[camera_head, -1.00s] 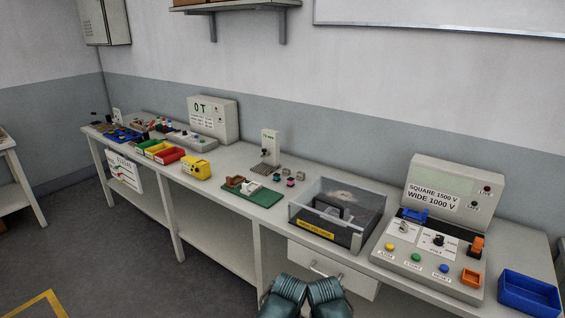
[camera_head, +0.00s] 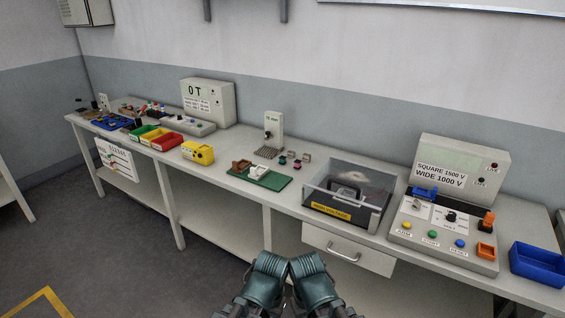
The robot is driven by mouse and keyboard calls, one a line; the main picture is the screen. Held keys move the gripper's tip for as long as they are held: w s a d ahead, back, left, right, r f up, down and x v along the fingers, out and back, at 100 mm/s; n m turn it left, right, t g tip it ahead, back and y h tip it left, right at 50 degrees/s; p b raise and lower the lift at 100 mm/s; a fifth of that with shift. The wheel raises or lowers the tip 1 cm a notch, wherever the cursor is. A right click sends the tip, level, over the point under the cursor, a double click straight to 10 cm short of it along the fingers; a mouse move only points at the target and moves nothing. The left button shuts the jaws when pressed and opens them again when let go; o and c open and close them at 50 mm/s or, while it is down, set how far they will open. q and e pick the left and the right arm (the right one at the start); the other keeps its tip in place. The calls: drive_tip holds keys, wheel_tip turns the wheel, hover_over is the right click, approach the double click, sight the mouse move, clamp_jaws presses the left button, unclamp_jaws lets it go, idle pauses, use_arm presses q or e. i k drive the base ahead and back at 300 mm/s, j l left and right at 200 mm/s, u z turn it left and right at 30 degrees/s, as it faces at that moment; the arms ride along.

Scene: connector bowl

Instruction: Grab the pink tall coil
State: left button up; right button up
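Several small coil-like parts sit on the bench between the green board and the clear-lidded box. One of them is a small pink or magenta piece (camera_head: 291,166), too small to tell its height or shape well. A dark green piece (camera_head: 283,159) and a grey-brown piece (camera_head: 306,157) lie close to it. My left gripper (camera_head: 272,265) and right gripper (camera_head: 303,266) are at the bottom centre, side by side in front of the bench, well short of the parts. Their fingertips cannot be made out.
The green board (camera_head: 260,179) with brown and white blocks lies left of the parts. The clear-lidded box (camera_head: 347,197) stands to the right, then a control panel (camera_head: 444,230) and a blue bin (camera_head: 537,264). A drawer (camera_head: 348,248) is under the bench edge.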

sight(298, 162)
drive_tip(key=i+j, duration=1)
drive_tip(key=z, duration=1.15)
